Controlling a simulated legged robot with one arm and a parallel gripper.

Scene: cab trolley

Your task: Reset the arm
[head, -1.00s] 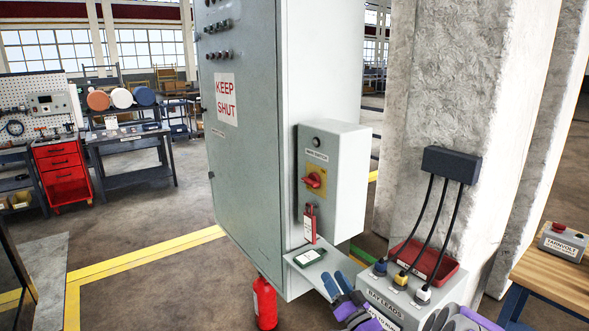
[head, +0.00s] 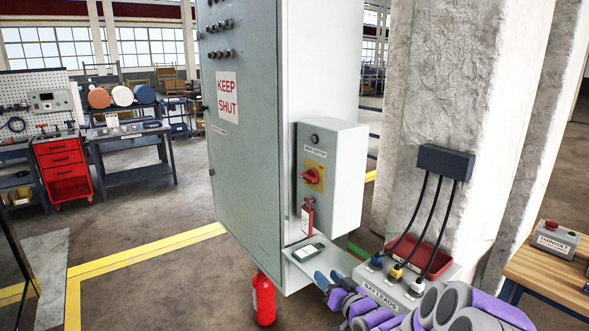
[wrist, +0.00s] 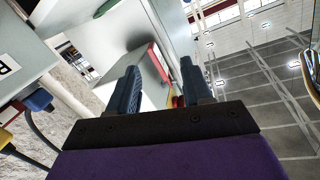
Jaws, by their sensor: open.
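My gripper (head: 328,285) is at the lower middle of the head view, in front of the small shelf under the switch box. In the wrist view my gripper (wrist: 160,90) shows two blue fingers spread apart with nothing held between them. My purple and grey arm (head: 440,305) runs from the gripper to the lower right, beside the bay leads box.
A grey cabinet (head: 240,130) carries a switch box (head: 340,170) with a red rotary switch (head: 312,176), a red lockout tag (head: 307,215) and a shelf (head: 318,262). Right of it stand the bay leads box (head: 375,290), a red tray (head: 420,258) and a wooden table (head: 550,275). A fire extinguisher (head: 263,300) stands below.

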